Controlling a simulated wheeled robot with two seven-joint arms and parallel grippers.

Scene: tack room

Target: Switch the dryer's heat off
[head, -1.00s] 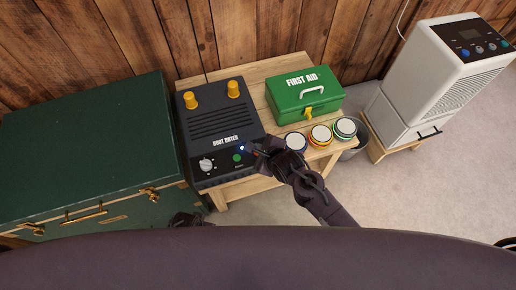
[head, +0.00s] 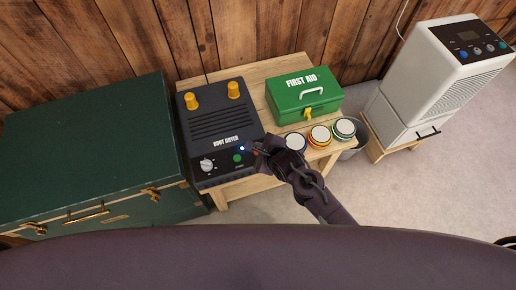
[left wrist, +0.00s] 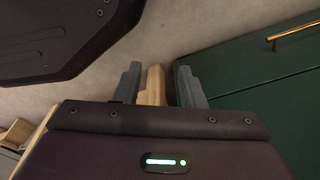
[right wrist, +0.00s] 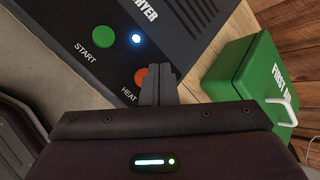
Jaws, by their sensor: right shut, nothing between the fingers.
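The black boot dryer (head: 218,125) stands on the wooden bench, with two yellow-orange posts on top.
A green first aid box (head: 305,95) and several round tins (head: 320,134) share the bench (head: 262,72) with the dryer. A green trunk (head: 85,145) stands close on the left. A white appliance (head: 435,80) stands at the right. Floor is open at the right front.

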